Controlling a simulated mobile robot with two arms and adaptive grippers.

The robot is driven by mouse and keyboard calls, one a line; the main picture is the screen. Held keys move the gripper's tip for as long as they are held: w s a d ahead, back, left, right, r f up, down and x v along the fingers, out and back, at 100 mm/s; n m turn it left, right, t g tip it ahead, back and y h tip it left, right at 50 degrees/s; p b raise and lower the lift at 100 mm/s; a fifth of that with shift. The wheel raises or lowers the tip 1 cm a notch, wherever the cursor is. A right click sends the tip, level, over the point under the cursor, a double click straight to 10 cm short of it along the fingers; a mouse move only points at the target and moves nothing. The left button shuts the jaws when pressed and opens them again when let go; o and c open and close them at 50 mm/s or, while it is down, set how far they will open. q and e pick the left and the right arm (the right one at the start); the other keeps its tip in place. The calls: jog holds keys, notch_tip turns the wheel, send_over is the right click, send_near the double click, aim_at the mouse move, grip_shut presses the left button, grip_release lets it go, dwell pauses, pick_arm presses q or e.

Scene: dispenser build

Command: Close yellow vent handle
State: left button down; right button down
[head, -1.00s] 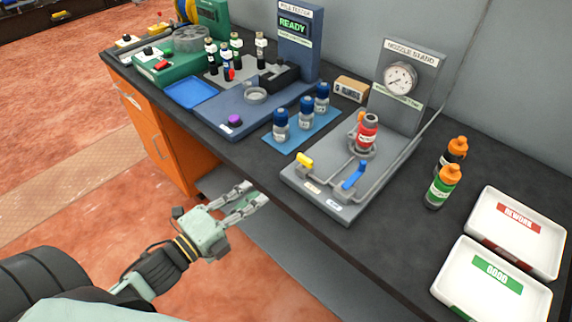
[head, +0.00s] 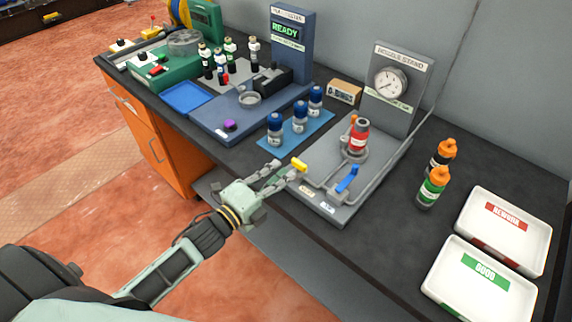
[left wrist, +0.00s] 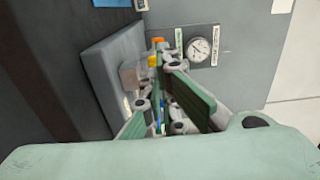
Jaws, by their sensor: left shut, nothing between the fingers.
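The yellow vent handle (head: 299,165) sits on a pipe at the left front of the grey nozzle stand (head: 325,209). It also shows in the left wrist view (left wrist: 152,61), just past my fingers. My left gripper (head: 284,174) is shut and empty, with its fingertips close to the handle's front left side. I cannot tell whether they touch it. The blue handle (head: 348,179) stands to the right on the same base. My right gripper is not in view.
A red bottle (head: 358,139) stands upright on the nozzle stand, in front of the gauge (head: 391,83). Several blue-capped bottles (head: 300,118) stand on a blue mat to the left. Two orange-capped bottles (head: 433,188) and white trays (head: 456,267) are to the right.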

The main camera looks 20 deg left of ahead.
aim_at(299, 165)
pick_arm(q)
jog(key=shift+x, duration=1.25)
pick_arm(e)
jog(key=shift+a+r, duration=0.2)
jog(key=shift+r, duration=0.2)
pick_arm(q)
jog(key=shift+m+h, duration=0.3)
jog(key=shift+h, duration=0.1)
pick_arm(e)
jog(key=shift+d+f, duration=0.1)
pick_arm(q)
jog(key=shift+w+a+g, duration=0.1)
jog(key=shift+a+g, duration=0.15)
jog(key=shift+g, duration=0.05)
jog(key=shift+h, duration=0.3)
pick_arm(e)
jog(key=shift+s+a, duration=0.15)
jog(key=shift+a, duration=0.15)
pick_arm(q)
jog(key=shift+d+m, duration=0.1)
jog(key=shift+m, duration=0.3)
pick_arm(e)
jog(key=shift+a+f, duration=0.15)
